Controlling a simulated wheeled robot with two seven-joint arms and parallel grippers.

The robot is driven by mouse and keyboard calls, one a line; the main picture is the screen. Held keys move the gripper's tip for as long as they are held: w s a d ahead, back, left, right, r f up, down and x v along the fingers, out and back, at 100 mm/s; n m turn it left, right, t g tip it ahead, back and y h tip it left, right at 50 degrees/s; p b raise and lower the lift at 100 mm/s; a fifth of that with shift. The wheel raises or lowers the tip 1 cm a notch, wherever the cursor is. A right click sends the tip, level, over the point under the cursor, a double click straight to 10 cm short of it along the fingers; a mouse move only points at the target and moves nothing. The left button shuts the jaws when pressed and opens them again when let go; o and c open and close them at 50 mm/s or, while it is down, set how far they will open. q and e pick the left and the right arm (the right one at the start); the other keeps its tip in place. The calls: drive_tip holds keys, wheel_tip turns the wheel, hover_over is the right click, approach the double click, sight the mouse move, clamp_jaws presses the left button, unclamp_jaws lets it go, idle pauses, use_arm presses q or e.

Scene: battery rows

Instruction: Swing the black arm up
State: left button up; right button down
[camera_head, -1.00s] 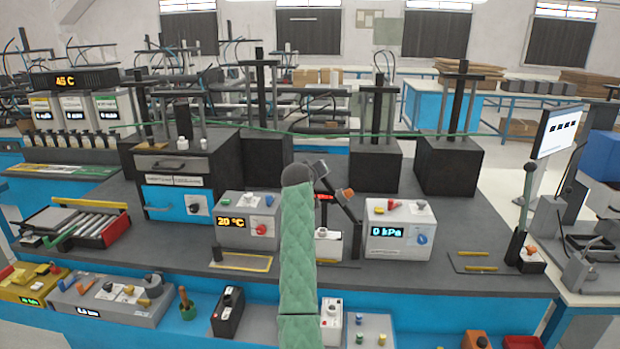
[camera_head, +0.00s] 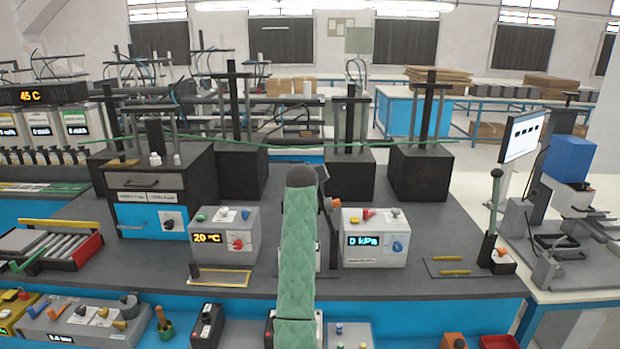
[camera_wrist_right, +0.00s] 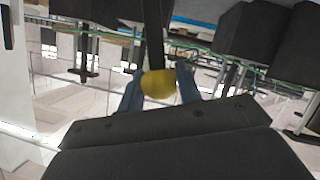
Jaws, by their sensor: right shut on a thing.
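A dark bar, which looks like the black arm (camera_wrist_right: 153,35), rises from a yellow knob (camera_wrist_right: 158,84) in the right wrist view. My right gripper (camera_wrist_right: 160,88) has a blue-grey finger on each side of the knob and is shut on it. In the head view my green-sleeved arm stands upright in the middle and hides the gripper and most of the black mechanism behind it. My left gripper is in neither current view.
A grey box reading 20 °C (camera_head: 224,234) stands left of the sleeve, and a white box reading 0 kPa (camera_head: 374,238) stands close on its right. A dark lever with a green handle (camera_head: 493,210) stands at the bench's right end. Black blocks with posts (camera_head: 420,172) stand behind.

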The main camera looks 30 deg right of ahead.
drive_tip(key=shift+s+d, duration=0.1)
drive_tip(key=c, duration=1.1)
unclamp_jaws()
drive_tip(key=shift+d, duration=0.1)
drive_tip(key=shift+c, duration=0.2)
drive_tip(key=shift+o, duration=0.7)
drive_tip(key=shift+s+d, duration=0.1)
drive_tip(key=shift+a, duration=0.25)
drive_tip(key=shift+s+a+b, duration=0.2)
drive_tip(key=shift+s+b, duration=0.05)
drive_tip(key=shift+b, duration=0.05)
use_arm(q)
drive_tip(key=w+d+r+b, duration=0.2)
drive_tip(key=w+d+r, duration=0.1)
drive_tip(key=r, duration=0.3)
drive_tip(key=shift+w+d+b, duration=0.15)
drive_tip(key=shift+d+b, duration=0.15)
drive_tip(key=shift+d, duration=0.25)
use_arm(e)
drive_tip(key=v, duration=0.6)
drive_tip(key=shift+s+r, duration=0.25)
drive_tip(key=shift+s, duration=0.15)
drive_tip(key=shift+a, duration=0.1)
